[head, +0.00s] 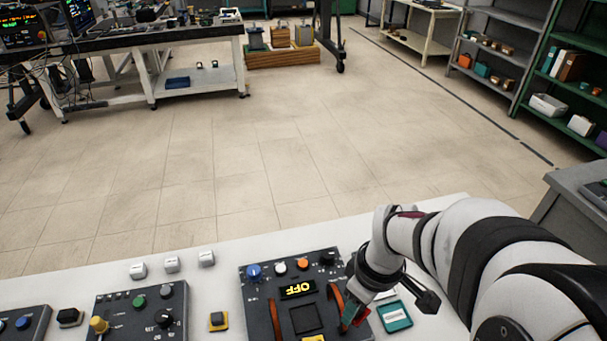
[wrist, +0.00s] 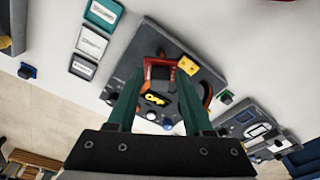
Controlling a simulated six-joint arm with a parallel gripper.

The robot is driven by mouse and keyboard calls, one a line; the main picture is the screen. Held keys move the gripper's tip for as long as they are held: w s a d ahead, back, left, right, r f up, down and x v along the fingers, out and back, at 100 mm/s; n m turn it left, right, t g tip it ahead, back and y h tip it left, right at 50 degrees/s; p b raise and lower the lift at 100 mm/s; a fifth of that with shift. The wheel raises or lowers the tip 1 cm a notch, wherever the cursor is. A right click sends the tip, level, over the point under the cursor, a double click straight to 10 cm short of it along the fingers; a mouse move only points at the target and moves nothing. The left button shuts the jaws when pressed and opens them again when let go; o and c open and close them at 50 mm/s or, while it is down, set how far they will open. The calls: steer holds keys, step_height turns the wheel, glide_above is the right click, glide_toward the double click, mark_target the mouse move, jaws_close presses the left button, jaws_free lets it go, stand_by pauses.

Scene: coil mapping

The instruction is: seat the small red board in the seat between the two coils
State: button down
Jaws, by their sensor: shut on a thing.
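The small red board (wrist: 160,66) is between the green fingertips of my gripper (wrist: 160,80) in the wrist view. My gripper is shut on it. In the head view, my gripper (head: 352,312) is over the right side of the dark coil box (head: 258,274), by the right coil, and a bit of the red board (head: 361,313) shows beside the fingers. The seat (head: 306,318) is a dark square between the left coil (head: 273,317) and the right coil (head: 335,294). The board is right of the seat. I cannot tell its height above the box.
The box has knobs and a lit OFF display (head: 297,288). A yellow block (head: 313,338) is at its front edge. A teal tile (head: 395,317) lies to the right. Another control box (head: 140,312) and a yellow-black button (head: 217,321) stand to the left.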

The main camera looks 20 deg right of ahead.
steer(key=shift+w+a+f+n+g+y, duration=0.15)
steer(key=shift+w+a+f+n+y, duration=0.75)
steer(key=shift+f+n, duration=0.9)
steer(key=shift+w+a+f+n+g+y, duration=0.2)
steer(key=shift+w+a+f+n+y, duration=0.45)
steer(key=shift+w+a+f+n, duration=1.15)
steer(key=shift+w+a+f+n+g+y, duration=0.15)
steer(key=shift+w+a+f+n+y, duration=0.8)
steer(key=shift+n, duration=1.45)
steer(key=shift+s+d+f, duration=0.45)
steer(key=shift+f, duration=0.3)
jaws_free()
step_height(320, 180, up, 7)
steer(key=shift+r, duration=0.1)
